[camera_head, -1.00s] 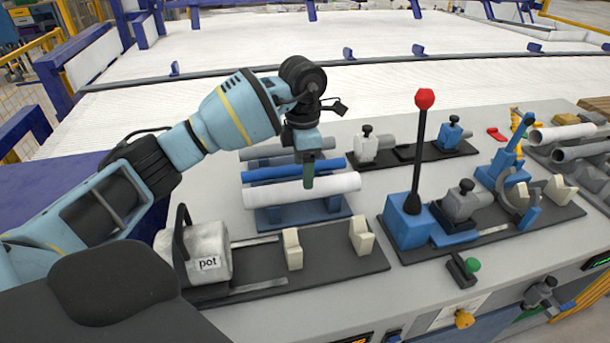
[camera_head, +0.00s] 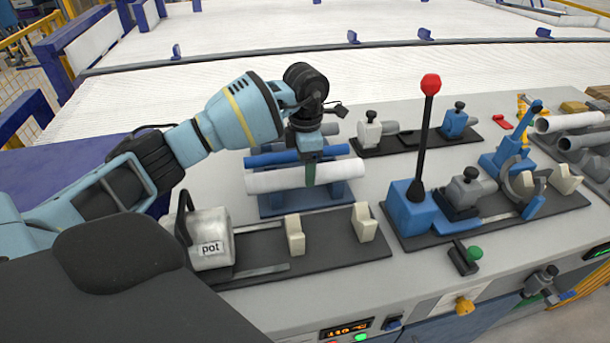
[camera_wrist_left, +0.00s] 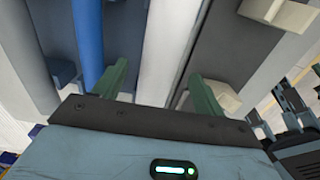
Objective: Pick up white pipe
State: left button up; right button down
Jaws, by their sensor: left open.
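The white pipe (camera_head: 275,180) lies level on a blue rack (camera_head: 300,203) in front of a blue pipe (camera_head: 270,158). My left gripper (camera_head: 310,178) points down over the middle of the white pipe, with its green near finger in front of the pipe. In the left wrist view, the gripper (camera_wrist_left: 160,88) is open, with the white pipe (camera_wrist_left: 163,45) running between its two green fingers. The blue pipe (camera_wrist_left: 88,40) is outside the fingers on the left. Contact with the white pipe cannot be told. My right gripper is not in view.
A labelled pot (camera_head: 208,238) and cream holders (camera_head: 294,234) stand on a dark plate in front of the rack. A lever with a red knob (camera_head: 430,85) rises to the right. More pipes (camera_head: 570,122) lie at the far right.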

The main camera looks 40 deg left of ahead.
pick_arm(q)
jog(key=shift+f, duration=1.4)
jog(key=c, duration=1.1)
jog(key=shift+c, duration=0.2)
jog(key=shift+r, duration=0.1)
